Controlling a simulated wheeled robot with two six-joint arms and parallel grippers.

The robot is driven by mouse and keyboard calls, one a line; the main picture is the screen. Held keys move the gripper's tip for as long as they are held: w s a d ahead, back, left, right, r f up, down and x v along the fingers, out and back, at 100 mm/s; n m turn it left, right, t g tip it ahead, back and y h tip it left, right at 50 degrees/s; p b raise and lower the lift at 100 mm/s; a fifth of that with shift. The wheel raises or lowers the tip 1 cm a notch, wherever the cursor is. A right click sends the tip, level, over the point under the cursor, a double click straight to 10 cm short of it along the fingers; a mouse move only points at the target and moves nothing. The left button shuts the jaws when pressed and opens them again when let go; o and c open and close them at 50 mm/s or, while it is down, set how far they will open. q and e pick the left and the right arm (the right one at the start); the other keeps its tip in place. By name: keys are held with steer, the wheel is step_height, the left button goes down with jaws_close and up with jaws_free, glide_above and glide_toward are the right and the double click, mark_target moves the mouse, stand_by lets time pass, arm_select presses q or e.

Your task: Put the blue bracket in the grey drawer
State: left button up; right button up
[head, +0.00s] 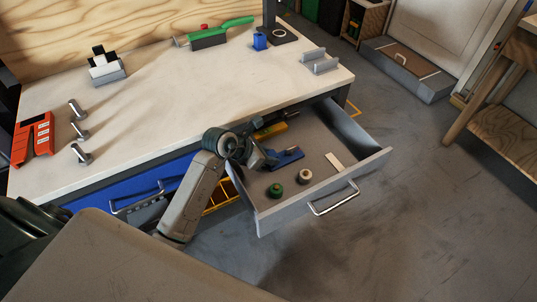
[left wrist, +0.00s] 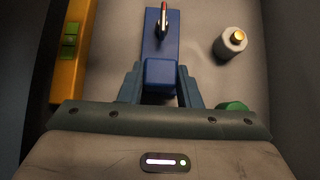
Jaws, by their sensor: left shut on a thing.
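The blue bracket (head: 288,156) is inside the open grey drawer (head: 285,212), low over its floor; I cannot tell whether it touches the floor. My left gripper (head: 268,157) reaches down into the drawer and is shut on the bracket. In the left wrist view, the bracket (left wrist: 160,72) has its raised block between the two fingers and its long flat part stretching away. A thin red and white item (left wrist: 163,18) shows over that flat part. My right gripper is not in view.

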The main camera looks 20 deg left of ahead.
arm_select(q)
steer(key=o, duration=1.1)
steer(key=shift+c, duration=0.2)
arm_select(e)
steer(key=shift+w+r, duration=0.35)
arm_select(q)
steer(key=shift+r, duration=0.2)
steer(key=shift+v, duration=1.2)
steer(key=v, duration=0.9)
steer(key=shift+s+r, duration=0.15)
steer(key=shift+s, duration=0.05)
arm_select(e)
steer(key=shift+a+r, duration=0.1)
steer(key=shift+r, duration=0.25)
arm_select(q)
steer(key=shift+a, duration=0.1)
